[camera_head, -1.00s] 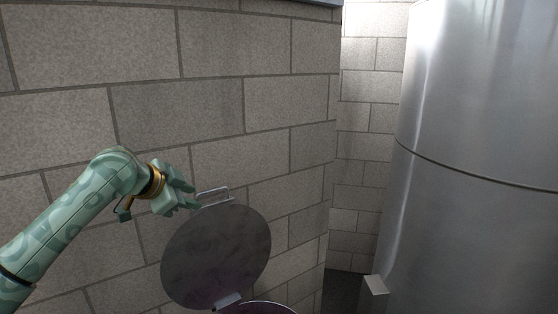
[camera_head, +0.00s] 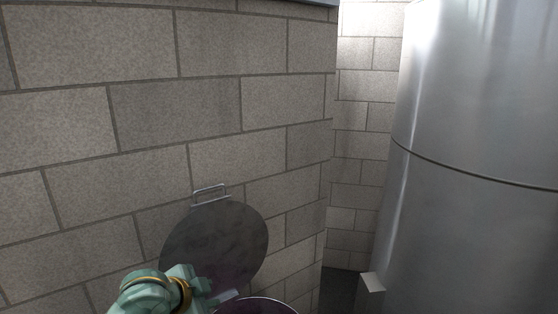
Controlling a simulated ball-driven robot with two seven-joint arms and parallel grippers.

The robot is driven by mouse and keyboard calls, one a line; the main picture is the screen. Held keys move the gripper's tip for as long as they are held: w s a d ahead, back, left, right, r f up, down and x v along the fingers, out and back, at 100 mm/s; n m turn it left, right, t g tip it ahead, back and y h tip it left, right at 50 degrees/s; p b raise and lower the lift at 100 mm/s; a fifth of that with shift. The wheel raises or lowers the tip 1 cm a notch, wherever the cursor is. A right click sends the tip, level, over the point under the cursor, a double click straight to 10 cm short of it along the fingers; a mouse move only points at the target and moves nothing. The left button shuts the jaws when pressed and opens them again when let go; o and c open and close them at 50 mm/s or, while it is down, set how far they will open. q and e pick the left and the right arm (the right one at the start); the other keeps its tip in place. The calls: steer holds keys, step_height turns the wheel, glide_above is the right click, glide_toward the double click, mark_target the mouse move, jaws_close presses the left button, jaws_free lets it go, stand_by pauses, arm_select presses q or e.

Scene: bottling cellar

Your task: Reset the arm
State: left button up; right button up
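My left gripper (camera_head: 208,297) is low in the head view, at the bottom edge. It is in front of the lower left part of a round grey lid (camera_head: 222,238). The lid stands raised against the block wall, with a metal handle (camera_head: 210,194) at its top. I cannot tell whether the gripper touches the lid or its hinge. The finger gap is not clear, and no object shows in it. My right gripper is out of the picture.
The rim of an open round container (camera_head: 258,303) shows below the lid. A large steel tank (camera_head: 470,150) fills the right side. A block wall (camera_head: 150,120) stands close behind the lid. A narrow dark gap (camera_head: 340,290) lies between wall and tank.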

arm_select(q)
steer(key=s+a+f+n+g+y, duration=0.1)
steer(key=s+a+f+n+y, duration=0.15)
steer(key=s+a, duration=0.45)
steer(key=s+a+f+n+y, duration=0.2)
steer(key=s+f+y, duration=0.1)
steer(key=s, duration=0.8)
steer(key=s+a+f+n+g+y, duration=0.1)
steer(key=s+a+f+n+y, duration=0.15)
steer(key=s+a, duration=0.4)
steer(key=s+d+f+g+h+b, duration=0.1)
steer(key=s+d+f+b, duration=0.15)
steer(key=f, duration=0.95)
steer(key=s+d+f+g+h+b, duration=0.1)
steer(key=s+d+f+b, duration=0.15)
steer(key=f, duration=1.05)
steer(key=s+d+f+g+h+b, duration=0.1)
steer(key=s+f+b, duration=0.2)
steer(key=f, duration=0.9)
steer(key=s+f+n+g+h+b, duration=0.1)
steer(key=s+f+b, duration=0.4)
steer(key=s+f, duration=1.3)
steer(key=shift+s+f+n+g+b, duration=0.3)
steer(key=shift+f+n+g, duration=0.35)
steer(key=shift+n+g, duration=0.3)
